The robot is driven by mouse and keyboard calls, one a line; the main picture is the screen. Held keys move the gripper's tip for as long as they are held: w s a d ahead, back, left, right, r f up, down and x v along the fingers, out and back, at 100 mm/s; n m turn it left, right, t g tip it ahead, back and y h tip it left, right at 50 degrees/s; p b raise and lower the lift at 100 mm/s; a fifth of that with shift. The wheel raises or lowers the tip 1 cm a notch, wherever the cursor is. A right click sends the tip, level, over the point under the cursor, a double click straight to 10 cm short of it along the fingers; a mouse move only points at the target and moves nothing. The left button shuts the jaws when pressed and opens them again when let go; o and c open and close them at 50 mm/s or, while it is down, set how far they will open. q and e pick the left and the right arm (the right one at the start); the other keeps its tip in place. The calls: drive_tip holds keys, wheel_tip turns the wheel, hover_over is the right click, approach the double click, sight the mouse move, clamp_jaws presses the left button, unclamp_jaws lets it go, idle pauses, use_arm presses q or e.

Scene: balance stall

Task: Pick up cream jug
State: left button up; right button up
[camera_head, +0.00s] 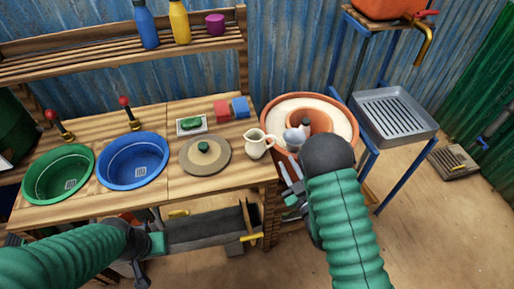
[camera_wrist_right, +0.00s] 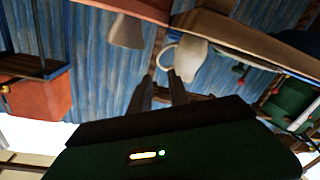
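The cream jug (camera_head: 257,143) stands upright at the right front corner of the wooden bench, beside the round lidded disc. In the right wrist view the pale jug (camera_wrist_right: 190,58) shows upside down, with its looped handle just beyond the fingertips. My right gripper (camera_head: 290,172) is beyond the bench's right edge, in front of the terracotta bowl, to the right of and below the jug. Its two fingers are apart with nothing between them in the wrist view (camera_wrist_right: 161,78). My left gripper (camera_head: 140,262) is low in front of the bench; its fingers are too unclear to judge.
A round board with a green knob (camera_head: 205,157) lies left of the jug. A terracotta bowl (camera_head: 344,112) stands right of the bench. Blue (camera_head: 133,174) and green (camera_head: 42,189) basins sit at left. Red and blue blocks (camera_head: 222,107) and a soap dish (camera_head: 190,130) are behind.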

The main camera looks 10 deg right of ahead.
sight(274, 137)
drive_tip(key=w, duration=0.5)
drive_tip(key=w+a, duration=0.1)
drive_tip(key=w, duration=0.4)
drive_tip(key=w+a, duration=0.1)
drive_tip(key=w, duration=0.4)
drive_tip(key=shift+w+p, duration=0.3)
clamp_jaws()
idle(0.5)
